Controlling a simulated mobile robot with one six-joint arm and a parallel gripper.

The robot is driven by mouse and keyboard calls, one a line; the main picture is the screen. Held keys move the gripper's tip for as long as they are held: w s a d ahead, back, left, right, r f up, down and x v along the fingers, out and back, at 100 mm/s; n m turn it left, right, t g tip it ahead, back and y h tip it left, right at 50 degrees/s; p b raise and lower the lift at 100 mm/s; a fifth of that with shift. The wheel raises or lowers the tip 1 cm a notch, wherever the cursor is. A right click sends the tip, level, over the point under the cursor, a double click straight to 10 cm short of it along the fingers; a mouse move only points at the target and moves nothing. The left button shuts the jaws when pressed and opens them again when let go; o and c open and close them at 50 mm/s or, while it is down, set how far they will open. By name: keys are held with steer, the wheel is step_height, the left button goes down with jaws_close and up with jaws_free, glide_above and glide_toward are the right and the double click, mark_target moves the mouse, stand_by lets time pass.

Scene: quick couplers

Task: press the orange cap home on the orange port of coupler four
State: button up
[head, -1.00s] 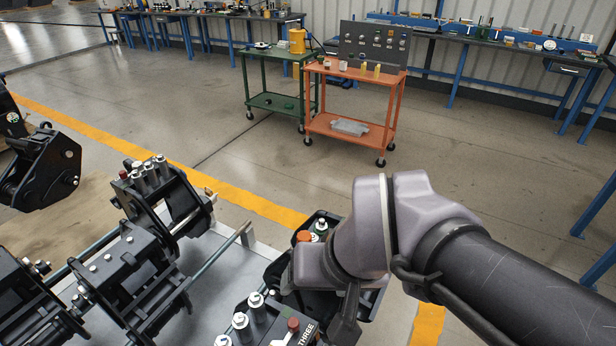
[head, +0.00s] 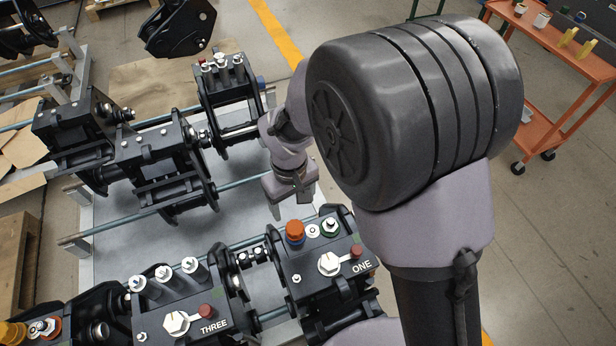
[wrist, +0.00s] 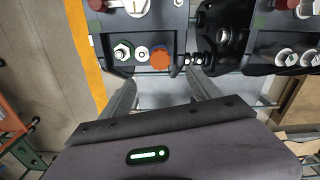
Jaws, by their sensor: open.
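An orange cap (head: 295,231) sits upright on the coupler marked ONE (head: 325,262), with a blue ring showing under it. Beside it are a white port and a green-ringed port (head: 329,226). In the wrist view the orange cap (wrist: 159,59) shows between and just beyond the fingertips. My gripper (head: 290,203) is open and empty, a little behind the cap in the head view; its two fingers (wrist: 160,80) are spread apart. I see no label FOUR. A cut-off coupler at the lower left carries an orange-ringed port (head: 46,327) and a yellow-orange cap (head: 12,333).
The coupler marked THREE (head: 185,318) stands left of ONE, with upright metal fittings on top. More black couplers (head: 160,165) sit behind on rods over a grey metal sheet (head: 115,235). An orange cart (head: 548,85) stands at the far right.

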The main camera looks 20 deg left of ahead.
mark_target(295, 228)
step_height(295, 228, down, 15)
steer(key=b, duration=0.5)
steer(key=shift+r, duration=0.1)
jaws_close()
steer(key=shift+r, duration=0.15)
